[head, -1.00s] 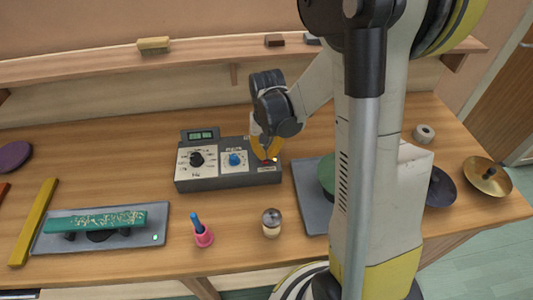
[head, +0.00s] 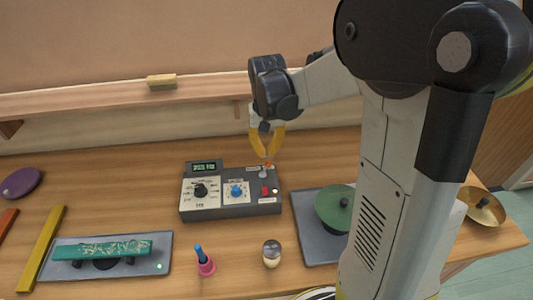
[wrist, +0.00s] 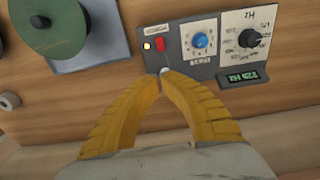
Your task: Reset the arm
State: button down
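My gripper (head: 267,157) has two yellow fingers pointing down, just above the back right of the grey control box (head: 230,210). In the wrist view, the fingertips (wrist: 163,74) come together with nothing seen held between them. A small silver knob (head: 264,172) on the box is just below the tips. My arm reaches in from the right and hides part of the table there.
The box has a black dial (head: 200,190), a blue dial (head: 237,191) and a red switch (head: 265,190). A shelf (head: 200,98) runs behind.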

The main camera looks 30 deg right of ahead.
jog(key=shift+a, duration=0.1)
dwell(0.3)
jog(key=s+a+f+n+t+b, duration=0.1)
jog(key=s+a+n+t+b, duration=0.3)
jog(key=s+a+b, duration=0.6)
jog(key=s+t, duration=0.2)
jog(key=s, duration=0.2)
jog(key=shift+a+f+n+t, duration=0.25)
jog(key=shift+f+n+t, duration=0.05)
jog(key=shift+t, duration=0.1)
